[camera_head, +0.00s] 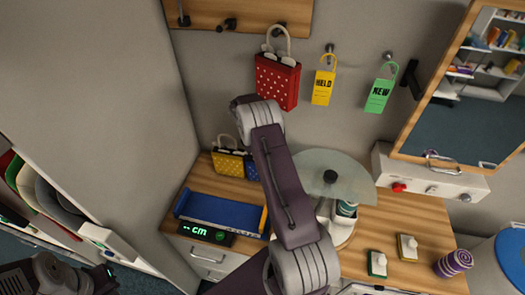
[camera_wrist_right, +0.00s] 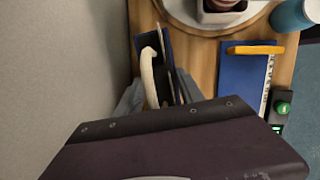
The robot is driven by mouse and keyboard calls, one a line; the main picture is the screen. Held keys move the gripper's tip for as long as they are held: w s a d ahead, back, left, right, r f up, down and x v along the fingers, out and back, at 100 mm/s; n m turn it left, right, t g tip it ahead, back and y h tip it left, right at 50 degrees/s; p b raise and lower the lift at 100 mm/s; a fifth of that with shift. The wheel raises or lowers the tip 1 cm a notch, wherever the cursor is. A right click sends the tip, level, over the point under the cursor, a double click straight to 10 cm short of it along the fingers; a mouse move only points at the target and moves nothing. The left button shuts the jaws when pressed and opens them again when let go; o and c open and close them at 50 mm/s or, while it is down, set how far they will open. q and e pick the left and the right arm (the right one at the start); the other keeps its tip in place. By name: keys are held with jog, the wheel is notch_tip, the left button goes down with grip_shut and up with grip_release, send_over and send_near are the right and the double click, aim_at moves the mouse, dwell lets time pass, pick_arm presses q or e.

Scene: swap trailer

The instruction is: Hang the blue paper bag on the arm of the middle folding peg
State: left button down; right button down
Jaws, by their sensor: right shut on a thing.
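The blue paper bag (camera_head: 252,169) stands on the wooden counter at the back wall, beside a yellow dotted bag and partly behind my right arm. In the right wrist view, a dark blue bag side (camera_wrist_right: 147,41) and a cream handle (camera_wrist_right: 149,75) show at my right gripper (camera_wrist_right: 156,97), which is shut on the bag. In the head view this gripper is hidden behind my arm. The middle folding peg (camera_head: 227,24) is on the wooden board above. My left gripper (camera_head: 52,272) is at the lower left, its jaws unclear.
A red dotted bag (camera_head: 278,82) hangs from the board's right peg. Yellow (camera_head: 323,87) and green (camera_head: 379,96) tags hang to its right. A blue tray (camera_head: 218,213) and a glass disc (camera_head: 320,172) lie near my right arm. A mirror (camera_head: 455,100) is at the right.

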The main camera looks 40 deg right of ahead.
jog(key=shift+w+d+r+g+y+p, duration=0.15)
jog(key=shift+w+d+g+y+p, duration=0.15)
jog(key=shift+w+d+p, duration=0.25)
jog(key=shift+s+d, duration=0.1)
jog(key=shift+d, duration=0.05)
jog(key=shift+f+p, duration=0.35)
jog(key=shift+p, duration=0.15)
jog(key=shift+f, duration=0.35)
jog(key=shift+f, duration=0.15)
jog(key=c, duration=0.7)
grip_release()
